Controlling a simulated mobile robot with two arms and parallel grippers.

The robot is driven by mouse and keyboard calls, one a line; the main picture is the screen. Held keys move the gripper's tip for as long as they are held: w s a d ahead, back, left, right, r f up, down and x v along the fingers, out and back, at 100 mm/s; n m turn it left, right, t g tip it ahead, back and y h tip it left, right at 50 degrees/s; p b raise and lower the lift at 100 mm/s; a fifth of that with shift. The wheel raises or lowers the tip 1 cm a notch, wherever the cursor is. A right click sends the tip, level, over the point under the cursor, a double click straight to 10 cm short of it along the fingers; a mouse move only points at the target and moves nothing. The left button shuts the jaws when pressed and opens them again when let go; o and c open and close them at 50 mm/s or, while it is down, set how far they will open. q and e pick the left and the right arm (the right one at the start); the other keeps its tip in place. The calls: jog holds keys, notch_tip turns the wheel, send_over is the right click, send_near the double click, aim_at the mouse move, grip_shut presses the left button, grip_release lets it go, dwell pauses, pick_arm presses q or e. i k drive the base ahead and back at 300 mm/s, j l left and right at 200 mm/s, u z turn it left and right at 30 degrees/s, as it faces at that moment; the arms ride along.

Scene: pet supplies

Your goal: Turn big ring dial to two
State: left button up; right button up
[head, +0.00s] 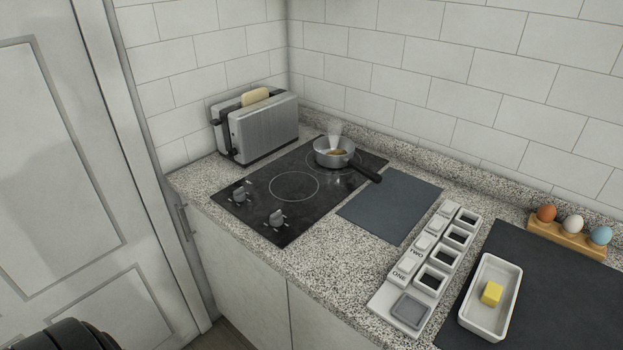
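A black cooktop (318,180) is set in the speckled counter in the head view. Two grey dials stand near its front left edge: a farther one (240,194) and a nearer one (277,218). Small pale marks surround the dials, too small to read. A bare ring (295,187) shows in the middle of the cooktop. A second ring lies partly under a small steel pan (334,150). I cannot tell which dial belongs to the big ring, or its setting. Neither gripper is in view.
A steel toaster (263,128) with bread stands behind the cooktop. The pan's black handle (367,174) points right. A dark mat (390,206), a white rack with ONE and TWO labels (425,270), a butter dish (490,318) and an egg holder (567,239) stand to the right.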

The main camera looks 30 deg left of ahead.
aim_at(275, 219)
jog(key=u, duration=1.25)
jog(key=k+l+z, duration=0.1)
jog(key=z, duration=0.25)
jog(key=k+l, duration=0.05)
jog(key=k, duration=0.05)
